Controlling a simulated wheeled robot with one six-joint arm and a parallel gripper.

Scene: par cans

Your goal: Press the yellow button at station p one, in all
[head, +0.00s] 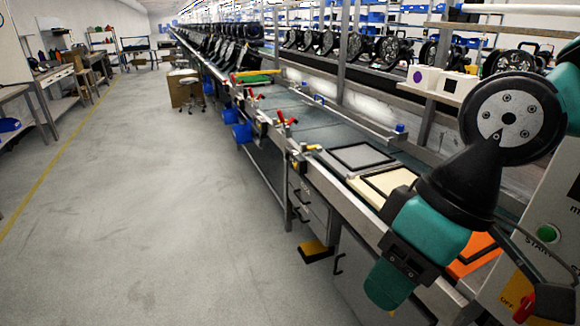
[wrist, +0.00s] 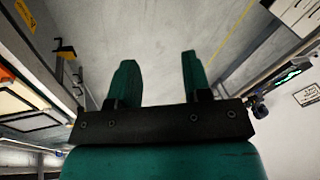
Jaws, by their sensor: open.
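A small yellow part (head: 299,161), possibly a button, sits on the front edge of the long bench, near black fittings. It is too small to tell its form, and no station label is readable near it. My gripper (head: 385,290) hangs over the bench's front edge at lower right, nearer the camera than that part and apart from it. In the wrist view, my gripper (wrist: 157,62) shows two teal fingers spread apart with nothing between them. The wrist view shows grey floor beyond the fingers and no clear yellow button.
A control panel at right has a green START button (head: 547,233) and a red knob on a yellow plate (head: 518,290). Framed panels (head: 360,156) lie on the bench. A yellow and black object (head: 316,250) is low by the drawers. The aisle floor (head: 150,220) at left is clear.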

